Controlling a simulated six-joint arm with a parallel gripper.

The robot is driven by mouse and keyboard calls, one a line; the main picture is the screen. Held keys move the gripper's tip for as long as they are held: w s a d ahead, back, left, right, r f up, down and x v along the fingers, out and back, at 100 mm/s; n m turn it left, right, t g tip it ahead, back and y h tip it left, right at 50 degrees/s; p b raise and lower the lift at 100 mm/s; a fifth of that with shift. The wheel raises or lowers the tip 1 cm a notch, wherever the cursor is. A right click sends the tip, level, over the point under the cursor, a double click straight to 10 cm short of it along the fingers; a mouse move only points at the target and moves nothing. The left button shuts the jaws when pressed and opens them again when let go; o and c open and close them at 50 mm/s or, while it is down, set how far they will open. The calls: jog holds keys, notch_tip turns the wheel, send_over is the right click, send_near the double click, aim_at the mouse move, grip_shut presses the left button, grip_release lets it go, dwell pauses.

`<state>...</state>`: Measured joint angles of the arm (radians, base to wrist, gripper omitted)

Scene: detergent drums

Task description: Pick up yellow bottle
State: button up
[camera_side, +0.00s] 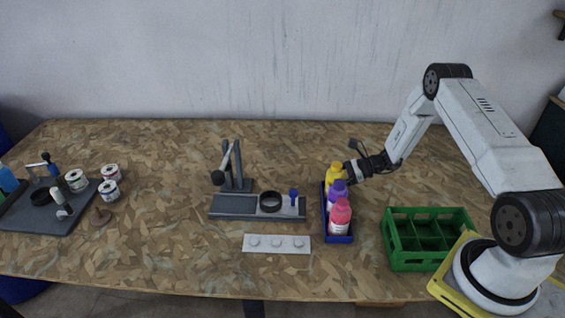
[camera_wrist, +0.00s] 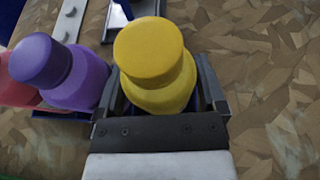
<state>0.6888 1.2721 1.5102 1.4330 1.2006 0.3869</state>
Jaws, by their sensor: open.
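The yellow bottle (camera_side: 335,176) stands upright at the far end of a blue tray (camera_side: 338,239). In the wrist view the yellow bottle (camera_wrist: 155,65) sits between the two fingers of my gripper (camera_wrist: 165,88), one finger on each side. My gripper (camera_side: 349,170) comes at the bottle from the right in the side view, low beside it. The jaws are open around the bottle. The bottle hides the fingertips in part, so contact is not clear. The purple bottle (camera_wrist: 68,75) is close to the left finger.
The purple bottle (camera_side: 337,192) and a pink bottle (camera_side: 340,216) stand in the same tray. A green crate (camera_side: 430,259) is to the right. A grey fixture (camera_side: 240,208) and a white strip (camera_side: 277,244) lie left. Open table lies behind the tray.

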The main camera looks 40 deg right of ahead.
jog(key=c, duration=1.1)
jog(key=shift+c, duration=0.2)
jog(key=shift+r, duration=0.1)
jog(key=shift+r, duration=4.95)
